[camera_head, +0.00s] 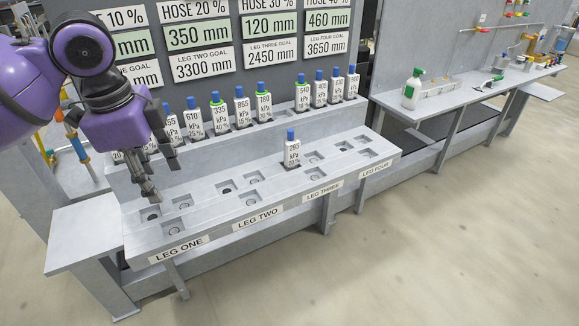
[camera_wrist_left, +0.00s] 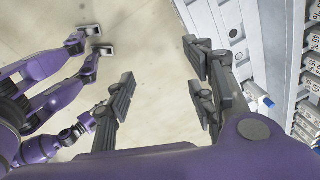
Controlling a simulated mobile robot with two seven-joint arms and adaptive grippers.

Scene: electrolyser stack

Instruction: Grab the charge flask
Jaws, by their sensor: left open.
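Several white flasks with blue caps and kPa labels stand in a row on the raised shelf, such as the one marked 335 (camera_head: 220,118). One single flask (camera_head: 292,152), its label ending in 95 kPa, stands upright on the lower shelf, near the leg three label. It also shows in the wrist view, its blue cap (camera_wrist_left: 268,102) beside the gripper's right finger. No label reads "charge". My left gripper (camera_head: 149,190) is open and empty above the left end of the lower shelf. In the wrist view my right gripper (camera_wrist_left: 97,40) appears open and empty over the floor.
The grey lower shelf (camera_head: 215,219) has several square recesses, with leg one to leg four labels on its front. Goal signs (camera_head: 202,62) hang behind. A second bench at the right holds a green-capped white bottle (camera_head: 412,89) and small items. The front floor is clear.

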